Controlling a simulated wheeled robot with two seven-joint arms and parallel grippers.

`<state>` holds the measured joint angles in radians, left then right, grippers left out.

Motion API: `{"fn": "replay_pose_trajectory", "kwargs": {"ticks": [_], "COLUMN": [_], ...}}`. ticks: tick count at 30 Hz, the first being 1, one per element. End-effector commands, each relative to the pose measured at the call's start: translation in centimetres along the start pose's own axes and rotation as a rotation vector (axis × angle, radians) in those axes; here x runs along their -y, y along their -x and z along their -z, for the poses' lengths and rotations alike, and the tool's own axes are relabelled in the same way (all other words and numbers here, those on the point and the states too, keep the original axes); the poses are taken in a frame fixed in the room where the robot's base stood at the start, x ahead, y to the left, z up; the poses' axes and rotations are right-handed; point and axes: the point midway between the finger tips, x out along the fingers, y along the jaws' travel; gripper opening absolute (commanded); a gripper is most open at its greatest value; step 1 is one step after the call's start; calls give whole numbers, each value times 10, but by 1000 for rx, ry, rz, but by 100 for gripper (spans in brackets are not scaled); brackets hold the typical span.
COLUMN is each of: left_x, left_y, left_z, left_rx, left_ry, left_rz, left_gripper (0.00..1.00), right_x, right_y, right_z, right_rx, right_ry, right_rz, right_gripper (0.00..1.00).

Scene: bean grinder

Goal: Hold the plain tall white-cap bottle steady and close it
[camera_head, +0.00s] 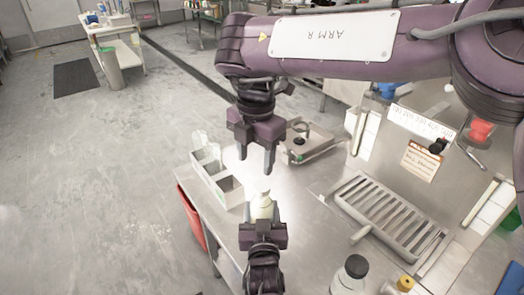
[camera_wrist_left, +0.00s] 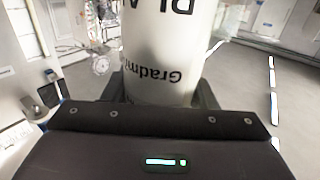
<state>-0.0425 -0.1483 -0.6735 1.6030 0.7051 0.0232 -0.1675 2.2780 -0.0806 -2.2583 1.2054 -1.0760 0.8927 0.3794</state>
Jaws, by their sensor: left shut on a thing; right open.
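The pale white bottle (camera_head: 262,209) stands upright near the left edge of the steel worktop, in the middle of the head view. Its top looks white, but glare hides whether the cap is seated. My left gripper (camera_head: 262,220) comes up from the bottom and is shut around the bottle's body. In the left wrist view the white bottle (camera_wrist_left: 165,50) fills the space between the fingers, with upside-down dark lettering on it. My right gripper (camera_head: 256,166) points down just above the bottle's top, with its fingers apart. I see no cap between them.
A white divided caddy (camera_head: 228,190) stands left of the bottle. A slotted metal tray (camera_head: 390,220) lies to the right. A dark-capped bottle (camera_head: 349,278) and a yellow-capped bottle (camera_head: 402,286) stand at the front.

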Motion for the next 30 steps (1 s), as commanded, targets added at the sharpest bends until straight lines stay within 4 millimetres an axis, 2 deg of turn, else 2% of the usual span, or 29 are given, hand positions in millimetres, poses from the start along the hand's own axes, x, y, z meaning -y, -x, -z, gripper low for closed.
{"fn": "replay_pose_trajectory", "kwargs": {"ticks": [12, 18, 24, 30], "left_x": [0, 0, 0, 0], "left_y": [0, 0, 0, 0], "left_z": [0, 0, 0, 0], "left_rx": [0, 0, 0, 0], "left_ry": [0, 0, 0, 0], "left_rz": [0, 0, 0, 0], "left_gripper": [0, 0, 0, 0], "right_x": [7, 11, 14, 14], "right_y": [9, 13, 15, 15], "right_z": [-2, -4, -5, -5], "right_rx": [-13, -28, -40, -42], "right_ry": [1036, 1438, 1649, 1691], "right_rz": [19, 26, 27, 26], "right_gripper": [53, 53, 53, 53]}}
